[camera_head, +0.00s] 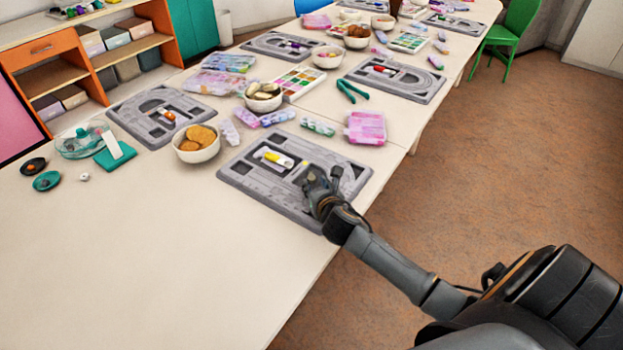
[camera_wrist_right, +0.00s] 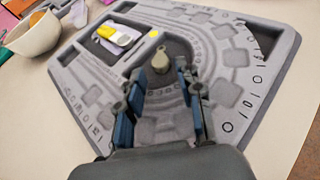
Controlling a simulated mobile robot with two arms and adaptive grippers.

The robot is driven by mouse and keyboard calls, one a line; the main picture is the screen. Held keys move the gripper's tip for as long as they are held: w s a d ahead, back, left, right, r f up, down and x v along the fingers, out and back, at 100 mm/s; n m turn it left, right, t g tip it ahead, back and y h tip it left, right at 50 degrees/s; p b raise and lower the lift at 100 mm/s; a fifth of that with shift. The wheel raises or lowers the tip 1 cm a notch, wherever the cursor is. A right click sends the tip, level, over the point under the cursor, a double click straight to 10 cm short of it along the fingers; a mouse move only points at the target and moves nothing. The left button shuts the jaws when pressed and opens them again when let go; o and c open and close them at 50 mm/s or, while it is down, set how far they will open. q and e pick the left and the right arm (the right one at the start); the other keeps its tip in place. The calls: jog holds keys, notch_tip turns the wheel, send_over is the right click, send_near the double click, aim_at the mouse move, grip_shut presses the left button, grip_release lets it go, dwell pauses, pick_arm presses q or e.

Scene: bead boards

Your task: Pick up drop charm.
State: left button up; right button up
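The drop charm (camera_wrist_right: 161,61), a small beige drop shape with a narrow top, is on the grey bead board (camera_wrist_right: 240,90) in the right wrist view. The same board (camera_head: 238,172) is nearest the front in the head view, where my gripper seems to hide the charm. My right gripper (camera_head: 312,178) is low over the board's right part. In the wrist view its blue-padded fingers (camera_wrist_right: 160,80) are apart, with the charm showing between and just beyond their tips. I cannot tell whether they touch it. My left gripper is not in view.
A yellow and white item (camera_head: 275,158) lies in the board's compartment, with a small yellow bead (camera_head: 305,162) nearby. A bowl of orange pieces (camera_head: 197,144) stands left of the board. A pink box (camera_head: 366,127) stands behind it. The front left table is clear.

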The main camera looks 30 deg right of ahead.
aim_at(312, 178)
jog(key=x, duration=0.3)
jog(key=shift+w+f, duration=0.1)
jog(key=shift+f, duration=0.05)
jog(key=c, duration=0.7)
jog(key=shift+r, duration=0.2)
